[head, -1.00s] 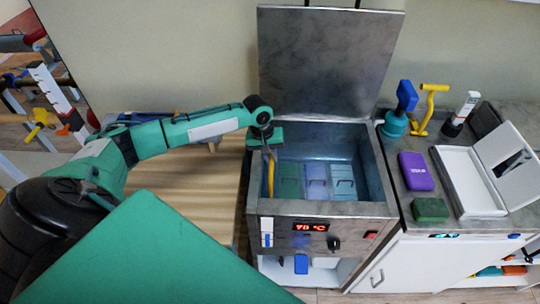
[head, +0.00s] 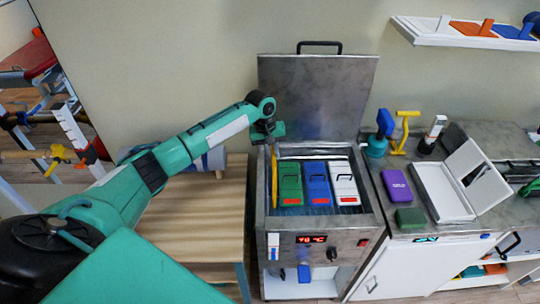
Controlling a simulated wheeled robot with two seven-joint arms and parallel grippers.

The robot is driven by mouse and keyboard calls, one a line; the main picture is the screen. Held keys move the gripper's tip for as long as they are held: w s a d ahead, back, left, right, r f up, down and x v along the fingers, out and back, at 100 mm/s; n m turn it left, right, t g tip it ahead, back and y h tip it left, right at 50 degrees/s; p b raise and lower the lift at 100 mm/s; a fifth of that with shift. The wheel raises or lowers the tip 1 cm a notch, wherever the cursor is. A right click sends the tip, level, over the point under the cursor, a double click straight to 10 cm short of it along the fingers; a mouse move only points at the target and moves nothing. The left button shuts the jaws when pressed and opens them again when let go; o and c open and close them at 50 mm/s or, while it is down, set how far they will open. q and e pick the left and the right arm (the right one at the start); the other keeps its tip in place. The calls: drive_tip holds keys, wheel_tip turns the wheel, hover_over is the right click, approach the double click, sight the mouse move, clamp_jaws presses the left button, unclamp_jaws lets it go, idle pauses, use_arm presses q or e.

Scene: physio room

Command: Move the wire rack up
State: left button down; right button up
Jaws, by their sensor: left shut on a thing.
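The wire rack (head: 345,210) is in the open steel tank (head: 263,208), and its bars show below and around the packs. It holds a green pack (head: 290,182), a blue pack (head: 316,182) and a white pack (head: 343,182), close to the level of the tank's rim. A yellow upright handle (head: 274,178) stands at the tank's left side. My left gripper (head: 274,140) is at the top of this handle and shut on it; the fingertips are partly hidden. My right gripper is not in view.
The tank's lid (head: 318,95) stands open behind it. A wooden bench (head: 200,215) is at the left. A counter at the right carries a purple box (head: 397,185), a dark green block (head: 410,218) and an open white case (head: 440,192). A wall shelf (head: 460,38) is at upper right.

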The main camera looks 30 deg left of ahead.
use_arm(q)
drive_tip(key=shift+w+r, duration=0.15)
drive_tip(key=shift+r, duration=0.15)
drive_tip(key=shift+a, duration=0.1)
drive_tip(key=shift+r, duration=0.1)
drive_tip(key=c, duration=1.7)
unclamp_jaws()
wheel_tip(320, 180, up, 14)
drive_tip(key=s+a+b, duration=0.1)
drive_tip(key=a+b, duration=0.1)
drive_tip(key=b, duration=0.2)
drive_tip(key=shift+s+f, duration=0.25)
drive_tip(key=shift+s, duration=0.1)
